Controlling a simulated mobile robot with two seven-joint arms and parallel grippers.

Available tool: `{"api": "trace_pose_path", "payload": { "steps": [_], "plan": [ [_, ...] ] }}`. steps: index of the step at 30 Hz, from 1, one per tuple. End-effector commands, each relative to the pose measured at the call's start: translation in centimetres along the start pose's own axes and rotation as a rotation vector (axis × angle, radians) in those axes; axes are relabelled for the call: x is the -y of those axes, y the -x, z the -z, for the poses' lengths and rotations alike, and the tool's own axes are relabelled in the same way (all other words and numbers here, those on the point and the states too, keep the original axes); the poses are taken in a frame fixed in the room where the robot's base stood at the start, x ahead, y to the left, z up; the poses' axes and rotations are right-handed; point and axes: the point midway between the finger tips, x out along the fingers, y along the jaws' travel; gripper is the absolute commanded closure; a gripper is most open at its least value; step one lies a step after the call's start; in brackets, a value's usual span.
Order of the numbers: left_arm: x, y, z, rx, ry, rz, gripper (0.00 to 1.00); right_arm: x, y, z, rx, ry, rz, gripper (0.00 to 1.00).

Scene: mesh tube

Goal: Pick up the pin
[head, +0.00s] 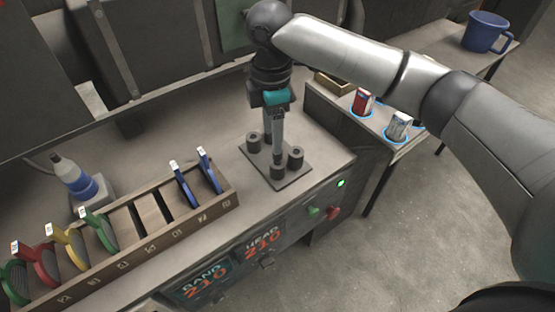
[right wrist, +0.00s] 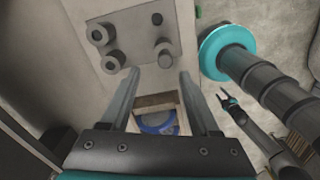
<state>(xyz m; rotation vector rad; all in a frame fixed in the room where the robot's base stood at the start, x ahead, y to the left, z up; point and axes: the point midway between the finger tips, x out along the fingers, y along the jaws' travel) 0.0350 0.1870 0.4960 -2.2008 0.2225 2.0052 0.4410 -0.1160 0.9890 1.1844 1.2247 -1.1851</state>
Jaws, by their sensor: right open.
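A dark square plate (head: 281,182) with several short grey posts stands near the bench's front right corner. Two posts show holes in the right wrist view: one upper left (right wrist: 98,33), one below it (right wrist: 112,61). I cannot tell which is the pin. My right gripper (head: 277,155) points down at the plate, open, with its fingertips (right wrist: 158,74) apart near the thicker post. Nothing shows held. A small far gripper (right wrist: 229,99), apparently my left, is too small to judge.
A wooden rack (head: 145,250) with coloured-handled tools lies left of the plate. A blue-white bottle (head: 78,180) stands behind it.

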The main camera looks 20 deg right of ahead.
Motion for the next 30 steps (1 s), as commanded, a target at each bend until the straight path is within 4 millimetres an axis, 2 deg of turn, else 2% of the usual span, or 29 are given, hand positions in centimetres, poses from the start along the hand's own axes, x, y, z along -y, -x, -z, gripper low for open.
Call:
{"api": "trace_pose_path", "payload": {
  "steps": [8, 16, 23, 25, 30],
  "plan": [
    [0.0, -0.5, 0.0, -0.001, 0.0, 0.0, 0.5, 0.2, -1.7, -0.3, 0.001, -0.001, 0.001, 0.38],
    [0.0, -1.6, -0.1, 0.0, 0.001, 0.0, 0.5, 0.7, -5.6, -0.9, 0.001, 0.001, 0.0, 0.38],
    [0.0, -1.6, -0.1, 0.0, 0.001, 0.001, 0.5, 0.7, -5.8, -0.9, 0.001, 0.002, -0.001, 0.38],
    [0.0, -1.6, -0.1, 0.0, 0.001, 0.001, 0.5, 0.7, -5.8, -0.9, 0.001, 0.001, -0.001, 0.42],
    [0.0, -1.6, -0.1, 0.0, 0.001, 0.001, 0.5, 0.7, -5.8, -0.9, 0.0, 0.001, -0.001, 0.61]
  ]
}}
